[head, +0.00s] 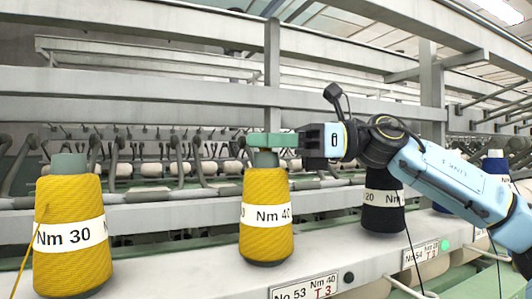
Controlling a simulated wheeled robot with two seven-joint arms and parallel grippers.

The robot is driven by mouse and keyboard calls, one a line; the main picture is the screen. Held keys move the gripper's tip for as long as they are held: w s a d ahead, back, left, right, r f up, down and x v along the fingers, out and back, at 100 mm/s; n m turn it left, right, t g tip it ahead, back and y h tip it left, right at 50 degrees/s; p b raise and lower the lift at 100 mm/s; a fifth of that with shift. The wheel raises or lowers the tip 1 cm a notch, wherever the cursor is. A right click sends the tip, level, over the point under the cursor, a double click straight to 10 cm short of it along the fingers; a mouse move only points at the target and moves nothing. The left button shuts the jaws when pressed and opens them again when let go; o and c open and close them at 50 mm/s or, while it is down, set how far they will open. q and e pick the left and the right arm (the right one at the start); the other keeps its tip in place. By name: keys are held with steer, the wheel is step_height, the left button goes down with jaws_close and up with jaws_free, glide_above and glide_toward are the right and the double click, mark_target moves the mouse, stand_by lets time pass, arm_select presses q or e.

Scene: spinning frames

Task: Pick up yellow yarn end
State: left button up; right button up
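A yellow yarn cone (265,190) with an "Nm 40" band stands upright on the ledge in the middle. My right gripper (262,140) is at the cone's grey-green top, its green fingers pointing left. They overlap the tip in view; I cannot tell whether they touch it or how far apart they are. No loose yarn end shows clearly on this cone. A second yellow cone (70,270), banded "Nm 30", stands at the left; a yellow yarn strand (26,255) runs down its left side out of the picture. My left gripper is not in view.
A black yarn cone (383,215) stands behind my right arm, with a dark thread hanging down. A blue cone (497,165) is at the far right. Label plates (305,288) line the ledge front. Frame rails (180,65) cross behind. The ledge between the yellow cones is clear.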

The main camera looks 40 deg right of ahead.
jaws_close()
